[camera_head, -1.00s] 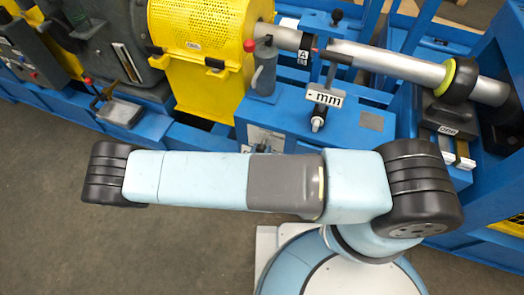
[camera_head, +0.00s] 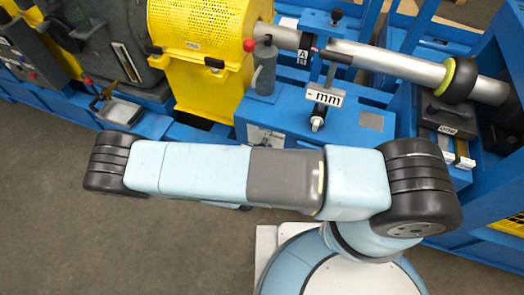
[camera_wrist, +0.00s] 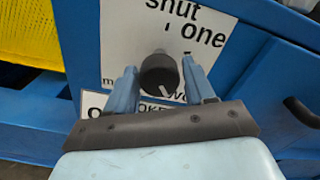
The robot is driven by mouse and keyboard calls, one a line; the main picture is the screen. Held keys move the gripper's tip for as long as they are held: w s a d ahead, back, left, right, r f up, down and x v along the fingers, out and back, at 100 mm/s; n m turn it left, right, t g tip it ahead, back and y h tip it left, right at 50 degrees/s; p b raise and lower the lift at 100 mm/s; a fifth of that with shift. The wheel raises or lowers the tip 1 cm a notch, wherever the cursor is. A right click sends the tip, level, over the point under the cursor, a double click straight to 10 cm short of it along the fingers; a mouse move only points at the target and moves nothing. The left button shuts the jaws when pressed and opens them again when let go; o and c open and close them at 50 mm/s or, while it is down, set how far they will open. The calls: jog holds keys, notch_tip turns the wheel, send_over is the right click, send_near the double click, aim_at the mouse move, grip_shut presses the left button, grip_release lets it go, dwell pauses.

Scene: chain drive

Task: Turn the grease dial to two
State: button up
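The grease dial (camera_wrist: 160,74) is a round black knob with a white pointer mark on its lower edge, in the wrist view. It sits on a white label plate (camera_wrist: 130,28) with the words "shut" and "one" readable above and right of it; other lettering below is partly covered. My gripper (camera_wrist: 160,84) has one finger on each side of the dial, with narrow gaps showing, so it looks open around it. In the head view the same plate (camera_head: 264,138) shows partly on the blue cabinet; my arm hides the dial and gripper there.
The blue cabinet (camera_head: 340,125) fills the area behind my arm. A steel shaft (camera_head: 400,66) runs across. Open floor (camera_head: 60,220) lies at the left.

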jog(key=shift+o, duration=1)
jog(key=v, duration=1.3)
jog(key=shift+s+a, duration=0.2)
jog(key=shift+s, duration=0.15)
